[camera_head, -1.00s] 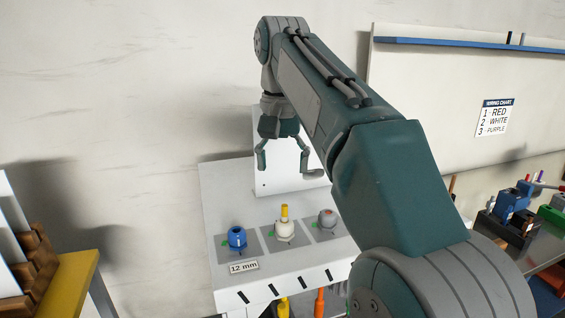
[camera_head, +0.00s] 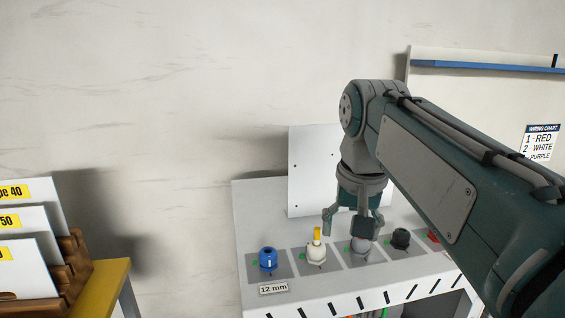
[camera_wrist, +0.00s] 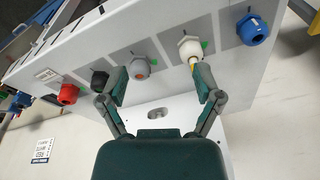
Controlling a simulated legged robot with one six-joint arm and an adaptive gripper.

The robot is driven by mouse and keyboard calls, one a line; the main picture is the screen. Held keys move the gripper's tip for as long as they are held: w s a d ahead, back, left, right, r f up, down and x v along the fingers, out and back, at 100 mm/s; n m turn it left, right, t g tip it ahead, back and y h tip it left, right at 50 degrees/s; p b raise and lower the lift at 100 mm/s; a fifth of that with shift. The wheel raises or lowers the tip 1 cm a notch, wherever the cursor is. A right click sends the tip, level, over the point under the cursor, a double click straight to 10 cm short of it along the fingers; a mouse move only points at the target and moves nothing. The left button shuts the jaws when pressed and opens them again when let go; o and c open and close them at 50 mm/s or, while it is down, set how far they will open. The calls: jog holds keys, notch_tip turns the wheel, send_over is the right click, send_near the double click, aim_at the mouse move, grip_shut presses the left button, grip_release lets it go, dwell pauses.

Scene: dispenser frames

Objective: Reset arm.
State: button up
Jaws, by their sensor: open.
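My gripper (camera_head: 352,222) is open and points down over the dispenser panel, in front of the grey dispenser (camera_head: 362,246). In the wrist view, its two fingers (camera_wrist: 160,80) are spread wide with nothing between their tips. The grey dispenser (camera_wrist: 139,69) shows just beyond the left finger, and the white dispenser (camera_wrist: 190,46) with a yellow tip is by the right finger. I cannot tell whether either finger touches them.
The white panel (camera_head: 255,215) also bears a blue dispenser (camera_head: 268,260), a black one (camera_head: 401,239) and a red one (camera_head: 434,237). A "12 mm" label (camera_head: 273,289) is at its front. A yellow table (camera_head: 103,285) with a wooden card rack (camera_head: 72,262) is at the left.

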jog(key=s+d+f+n+t, duration=0.1)
jog(key=s+d+f, duration=0.1)
jog(key=s+f, duration=0.5)
jog(key=s+d+f+t, duration=0.2)
jog(key=s+f, duration=0.4)
jog(key=f, duration=0.3)
jog(key=shift+s+d+f+n+t, duration=0.3)
jog(key=shift+s+d+f+n, duration=0.05)
jog(key=shift+s+d+n, duration=0.1)
jog(key=shift+o, duration=1.2)
jog(key=shift+s+f, duration=0.1)
jog(key=shift+f, duration=0.25)
